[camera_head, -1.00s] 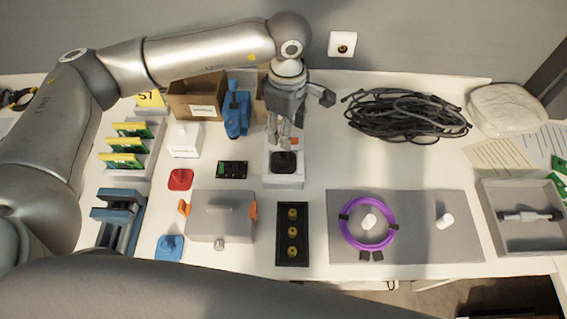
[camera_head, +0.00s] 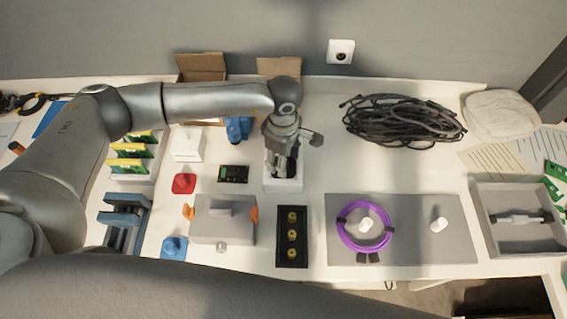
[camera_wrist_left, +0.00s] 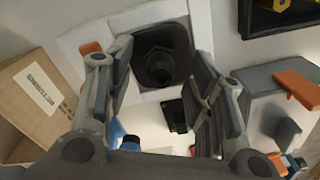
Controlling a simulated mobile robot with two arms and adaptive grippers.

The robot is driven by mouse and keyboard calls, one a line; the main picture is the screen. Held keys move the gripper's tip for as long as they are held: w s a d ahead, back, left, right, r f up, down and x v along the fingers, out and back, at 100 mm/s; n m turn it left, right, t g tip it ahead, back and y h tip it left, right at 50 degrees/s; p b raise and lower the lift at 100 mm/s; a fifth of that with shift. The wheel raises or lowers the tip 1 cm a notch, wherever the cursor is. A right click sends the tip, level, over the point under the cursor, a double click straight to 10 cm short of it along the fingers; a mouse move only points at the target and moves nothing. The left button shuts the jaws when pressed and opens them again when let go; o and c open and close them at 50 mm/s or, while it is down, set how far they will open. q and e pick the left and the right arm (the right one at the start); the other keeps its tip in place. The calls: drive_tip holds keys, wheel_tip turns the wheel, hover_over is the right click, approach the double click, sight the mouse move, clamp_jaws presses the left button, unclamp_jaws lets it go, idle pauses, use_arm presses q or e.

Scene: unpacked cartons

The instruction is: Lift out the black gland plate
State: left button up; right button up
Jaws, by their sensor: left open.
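The black gland plate (camera_wrist_left: 153,68) lies in an open white box (camera_wrist_left: 202,22) in the left wrist view, with a round dark fitting standing up from its middle. In the head view the white box (camera_head: 284,186) shows below my left gripper (camera_head: 280,170), and the plate is mostly hidden by the gripper. My left gripper (camera_wrist_left: 160,60) is open, its two fingers pointing at the box with the plate between them in the picture. I cannot tell whether the fingers touch the plate. My right gripper is not in view.
A grey case (camera_head: 224,228) with orange latches and a black tray (camera_head: 304,258) with brass parts stand in front of the box. A small black circuit board (camera_head: 233,174) lies to its left. Brown cartons (camera_head: 201,67) stand behind. Black cables (camera_head: 402,120) lie to the right.

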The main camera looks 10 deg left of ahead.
use_arm(q)
clamp_jaws()
drive_tip(key=shift+r, duration=0.1)
drive_tip(key=shift+r, duration=0.4)
wheel_tip(320, 180, up, 2)
drive_tip(key=shift+r+b, duration=0.15)
drive_tip(key=shift+b, duration=0.2)
drive_tip(key=s+d+r+b, duration=0.1)
drive_tip(key=s+r+b, duration=0.3)
drive_tip(key=s+r, duration=0.5)
drive_tip(key=s, duration=0.5)
drive_tip(key=shift+d+r, duration=0.2)
drive_tip(key=shift+r, duration=0.2)
